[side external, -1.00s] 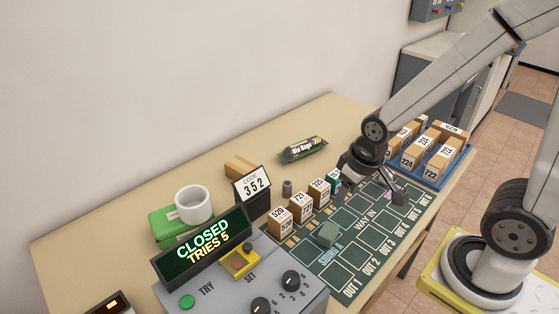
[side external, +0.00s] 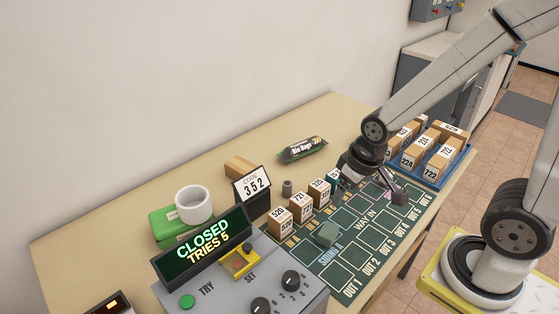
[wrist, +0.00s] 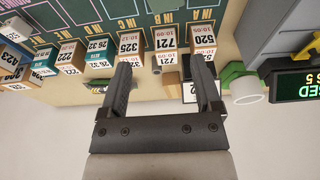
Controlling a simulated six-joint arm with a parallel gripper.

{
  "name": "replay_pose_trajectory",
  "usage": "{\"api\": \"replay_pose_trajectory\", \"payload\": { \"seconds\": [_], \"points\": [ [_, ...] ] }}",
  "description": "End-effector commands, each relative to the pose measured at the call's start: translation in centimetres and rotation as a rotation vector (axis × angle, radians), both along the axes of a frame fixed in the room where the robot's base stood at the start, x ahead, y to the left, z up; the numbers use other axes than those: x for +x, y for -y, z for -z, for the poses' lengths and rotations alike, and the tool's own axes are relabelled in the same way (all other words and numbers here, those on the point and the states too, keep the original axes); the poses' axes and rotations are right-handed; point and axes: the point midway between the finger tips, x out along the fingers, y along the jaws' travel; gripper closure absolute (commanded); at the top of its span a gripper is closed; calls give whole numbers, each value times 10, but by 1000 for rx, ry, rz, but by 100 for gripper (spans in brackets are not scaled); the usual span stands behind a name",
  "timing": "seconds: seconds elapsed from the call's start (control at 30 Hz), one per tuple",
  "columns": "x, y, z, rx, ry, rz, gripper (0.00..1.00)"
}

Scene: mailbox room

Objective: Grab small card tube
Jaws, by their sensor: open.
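A small grey cylinder (side external: 287,187), which looks like the small card tube, stands upright on the table between the code sign and the row of numbered boxes. In the wrist view a small grey shape (wrist: 156,70), probably the same cylinder, shows beside the 721 box, between the fingertips in the picture. My gripper (side external: 372,190) is over the green sorting mat, to the right of the cylinder and well apart from it. In the wrist view my gripper (wrist: 161,65) is open, with nothing between its fingers.
Numbered boxes (side external: 299,207) stand in a row near the cylinder. The code sign (side external: 252,196) is to its left. A white hollow cylinder (side external: 194,206) sits by a green box (side external: 166,224). A bag roll (side external: 303,149) lies behind. A blue tray (side external: 458,163) of boxes is at right.

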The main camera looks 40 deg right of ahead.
Motion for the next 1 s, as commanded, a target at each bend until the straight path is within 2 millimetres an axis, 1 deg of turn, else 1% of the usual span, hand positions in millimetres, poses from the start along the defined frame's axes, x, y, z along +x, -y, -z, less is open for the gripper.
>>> {"api": "replay_pose_trajectory", "payload": {
  "seconds": [0.17,0.37,0.47,0.67,0.87,1.0],
  "points": [
    [1,0,0,5,-6,12,18],
    [9,3,5,48,-59,117,18],
    [16,4,10,95,-115,221,18],
    [38,5,23,235,-259,496,18],
    [65,3,37,407,-413,770,18],
    [88,3,46,538,-519,946,18]
  ]
}}
